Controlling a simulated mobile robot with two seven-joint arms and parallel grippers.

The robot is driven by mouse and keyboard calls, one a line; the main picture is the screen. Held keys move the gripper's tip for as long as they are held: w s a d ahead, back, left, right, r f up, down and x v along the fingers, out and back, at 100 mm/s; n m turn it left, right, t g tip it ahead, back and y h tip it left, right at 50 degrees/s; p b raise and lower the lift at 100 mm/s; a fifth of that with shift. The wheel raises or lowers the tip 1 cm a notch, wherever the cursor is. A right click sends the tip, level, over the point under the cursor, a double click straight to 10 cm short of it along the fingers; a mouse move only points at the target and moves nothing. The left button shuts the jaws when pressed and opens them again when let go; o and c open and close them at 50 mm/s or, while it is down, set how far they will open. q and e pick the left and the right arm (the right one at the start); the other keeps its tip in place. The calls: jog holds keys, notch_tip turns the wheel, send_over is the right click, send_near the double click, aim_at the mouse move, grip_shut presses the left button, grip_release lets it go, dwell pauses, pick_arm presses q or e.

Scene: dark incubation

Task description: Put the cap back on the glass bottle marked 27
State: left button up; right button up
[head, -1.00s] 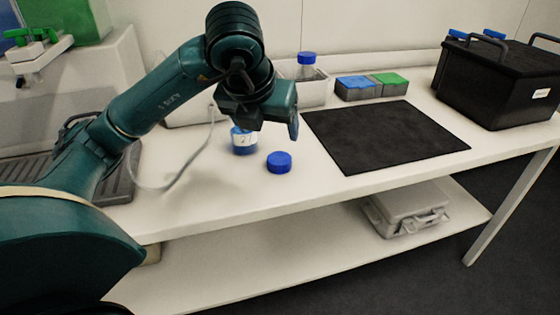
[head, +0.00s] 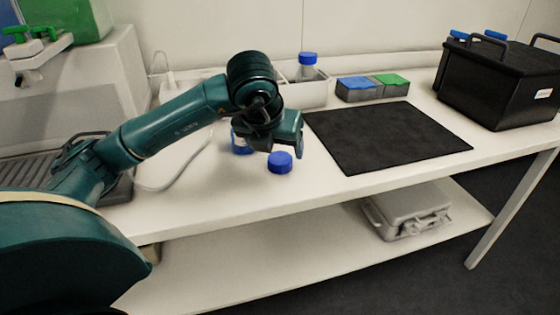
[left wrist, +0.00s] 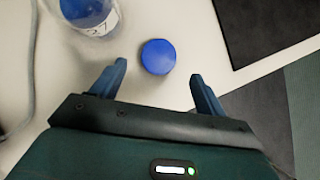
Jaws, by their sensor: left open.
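The blue cap (head: 280,162) lies on the white bench, with the glass bottle (head: 241,143) standing just left of it. In the left wrist view the bottle (left wrist: 88,20) shows a white label reading 27 and blue inside; its top is cut off by the frame. My left gripper (head: 286,150) is open and empty, low over the bench beside the cap. In the left wrist view the cap (left wrist: 158,57) lies just beyond and between the fingertips (left wrist: 159,70), apart from both. In the head view the gripper partly hides the bottle. My right gripper is not in view.
A black mat (head: 385,136) lies right of the cap. Behind are a white bin (head: 307,92) with a blue-capped bottle (head: 308,66) and blue and green lidded boxes (head: 371,88). A black crate (head: 497,85) stands at the right. A cable (head: 168,186) lies at left.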

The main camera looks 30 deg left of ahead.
aim_at(280, 158)
pick_arm(q)
jog(key=x, duration=0.5)
jog(key=shift+a+f+b, duration=0.1)
jog(key=shift+b, duration=0.2)
jog(key=shift+c, duration=0.3)
jog(key=c, duration=1)
jog(key=shift+r+p, duration=0.8)
jog(key=shift+r, duration=4.25)
